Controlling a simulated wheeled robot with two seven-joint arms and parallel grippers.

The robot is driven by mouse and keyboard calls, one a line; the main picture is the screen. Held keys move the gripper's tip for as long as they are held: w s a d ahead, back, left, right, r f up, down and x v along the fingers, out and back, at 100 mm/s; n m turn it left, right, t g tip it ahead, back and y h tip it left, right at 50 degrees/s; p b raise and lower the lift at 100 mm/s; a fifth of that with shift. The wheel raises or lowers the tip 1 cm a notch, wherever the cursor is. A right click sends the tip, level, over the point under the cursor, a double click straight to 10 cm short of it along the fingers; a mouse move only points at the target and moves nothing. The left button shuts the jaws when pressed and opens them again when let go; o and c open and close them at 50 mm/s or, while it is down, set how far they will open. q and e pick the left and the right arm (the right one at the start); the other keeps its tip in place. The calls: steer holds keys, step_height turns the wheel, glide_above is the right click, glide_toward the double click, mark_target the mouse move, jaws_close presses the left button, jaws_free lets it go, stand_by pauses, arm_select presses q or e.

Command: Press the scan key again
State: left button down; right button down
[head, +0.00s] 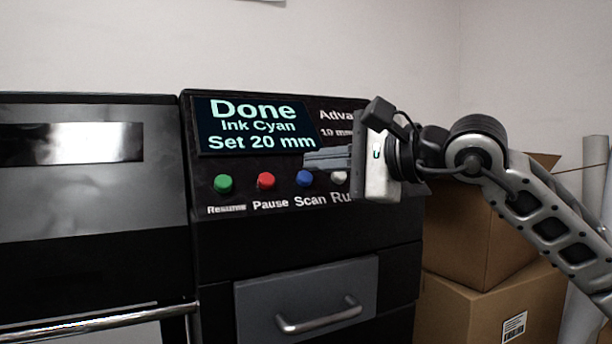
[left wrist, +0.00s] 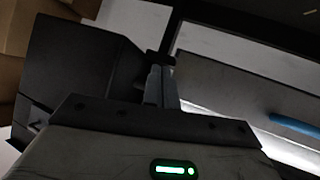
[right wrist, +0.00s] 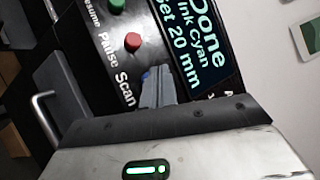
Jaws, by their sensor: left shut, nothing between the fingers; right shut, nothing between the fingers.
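The scan key is a blue round button (head: 304,179) above the label "Scan" on the black control panel (head: 240,245). A sliver of the blue key (right wrist: 146,76) shows in the right wrist view, mostly hidden behind my fingers. My right gripper (head: 308,159) is shut and empty, its tips just in front of and above the blue key; I cannot tell whether they touch it. The screen (head: 258,127) reads "Done", "Ink Cyan", "Set 20 mm". My left gripper (left wrist: 160,80) is shut and empty in the left wrist view, away from the keys, and is not in the head view.
A green Resume key (head: 223,184) and a red Pause key (head: 266,181) sit left of the blue one. A pale Run key (head: 340,178) is partly behind my right gripper. A drawer with a handle (head: 318,317) is below. Cardboard boxes (head: 470,245) stand at the right.

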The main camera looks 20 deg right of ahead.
steer(key=shift+f, duration=0.1)
steer(key=shift+w+f, duration=0.2)
steer(key=shift+w, duration=0.1)
steer(key=shift+w+f+b, duration=0.3)
steer(key=shift+f+b, duration=0.05)
steer(key=shift+b, duration=0.1)
stand_by(0.7)
stand_by(0.4)
steer(key=shift+s+r, duration=0.6)
steer(key=s+r+p, duration=0.1)
steer(key=s+r, duration=0.2)
steer(key=shift+s+d+r+p, duration=0.15)
steer(key=shift+s+r+p, duration=0.15)
steer(key=shift+p, duration=0.1)
stand_by(0.8)
